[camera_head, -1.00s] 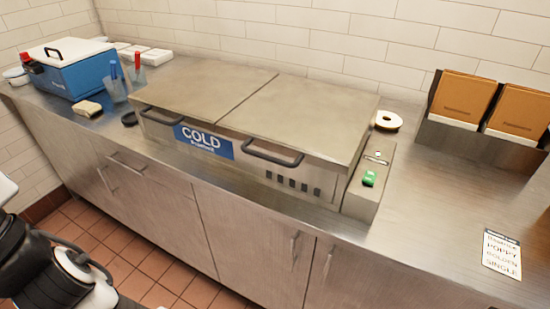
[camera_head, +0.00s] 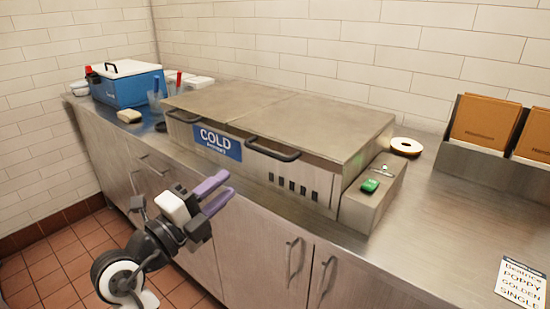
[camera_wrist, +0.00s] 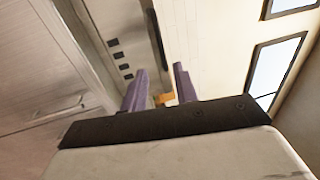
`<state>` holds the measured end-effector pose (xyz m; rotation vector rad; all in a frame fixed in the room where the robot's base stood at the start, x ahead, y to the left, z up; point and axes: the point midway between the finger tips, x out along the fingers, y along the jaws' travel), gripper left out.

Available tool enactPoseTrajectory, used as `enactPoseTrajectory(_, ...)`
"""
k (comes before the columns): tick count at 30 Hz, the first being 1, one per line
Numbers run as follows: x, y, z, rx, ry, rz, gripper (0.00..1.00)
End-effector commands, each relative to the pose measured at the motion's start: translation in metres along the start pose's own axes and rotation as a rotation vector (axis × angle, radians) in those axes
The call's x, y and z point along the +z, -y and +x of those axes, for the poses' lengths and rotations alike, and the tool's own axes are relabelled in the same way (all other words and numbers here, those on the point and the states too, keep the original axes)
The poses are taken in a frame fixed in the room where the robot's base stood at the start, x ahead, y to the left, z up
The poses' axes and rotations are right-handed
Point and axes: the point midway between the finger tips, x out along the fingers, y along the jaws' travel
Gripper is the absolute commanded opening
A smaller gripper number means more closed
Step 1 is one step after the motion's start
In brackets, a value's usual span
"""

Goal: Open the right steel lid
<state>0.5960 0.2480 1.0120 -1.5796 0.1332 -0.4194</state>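The right steel lid (camera_head: 325,125) lies flat and closed on the cold unit, with a dark bar handle (camera_head: 272,149) at its front edge. The left steel lid (camera_head: 225,102) beside it is also closed, with its own handle (camera_head: 183,117). My gripper (camera_head: 222,190) has two purple fingers with a gap between them. It is in front of the counter, below and left of the right lid's handle, touching nothing. In the wrist view the fingers (camera_wrist: 160,82) are apart and nothing is held between them.
A control box with a green switch (camera_head: 369,186) stands at the unit's right end. A blue cooler (camera_head: 128,86) and cups stand at the left. A card (camera_head: 521,284) lies on the right counter. Cabinet handles (camera_head: 292,260) protrude below.

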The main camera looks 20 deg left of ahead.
Motion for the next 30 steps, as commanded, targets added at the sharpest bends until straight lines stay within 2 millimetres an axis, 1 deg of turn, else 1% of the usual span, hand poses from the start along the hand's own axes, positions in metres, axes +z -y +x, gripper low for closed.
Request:
enactPoseTrajectory(5, -0.001, 0.004, 0.03, 0.0, -0.004, -0.003, 0.29)
enactPoseTrajectory(12, -0.001, 0.005, 0.082, 0.0, -0.002, -0.004, 0.29)
enactPoseTrajectory(15, 0.0, 0.005, 0.101, -0.001, 0.0, -0.004, 0.29)
enactPoseTrajectory(18, 0.0, 0.004, 0.115, -0.001, 0.001, -0.003, 0.29)
enactPoseTrajectory(21, 0.001, 0.003, 0.125, -0.002, 0.003, -0.003, 0.29)
enactPoseTrajectory(24, 0.0, 0.002, 0.131, -0.001, 0.003, -0.003, 0.29)
enactPoseTrajectory(30, 0.001, 0.001, 0.133, -0.002, 0.004, -0.003, 0.29)
